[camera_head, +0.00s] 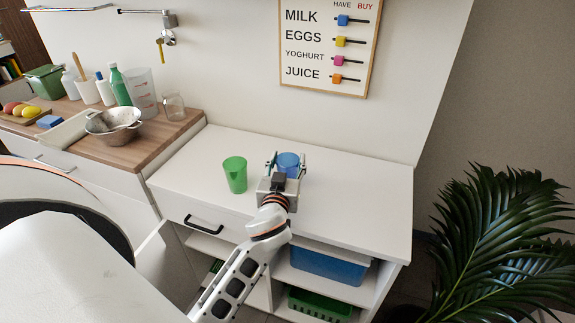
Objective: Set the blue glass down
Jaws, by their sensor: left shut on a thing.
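The blue glass (288,159) is at the white counter top (355,191), near its middle. My left gripper (286,164) is shut on the glass, with a finger on each side of it. The lower part of the glass is hidden behind the gripper, so I cannot tell whether its base touches the counter. A green cup (235,174) stands upright on the counter just left of the gripper, apart from it. My right gripper is not in view.
The counter is clear to the right of the glass. A wooden worktop (150,140) at left holds a metal colander (113,124), bottles and a clear glass (174,107). A shopping board (325,45) hangs behind. A plant (505,240) stands at right.

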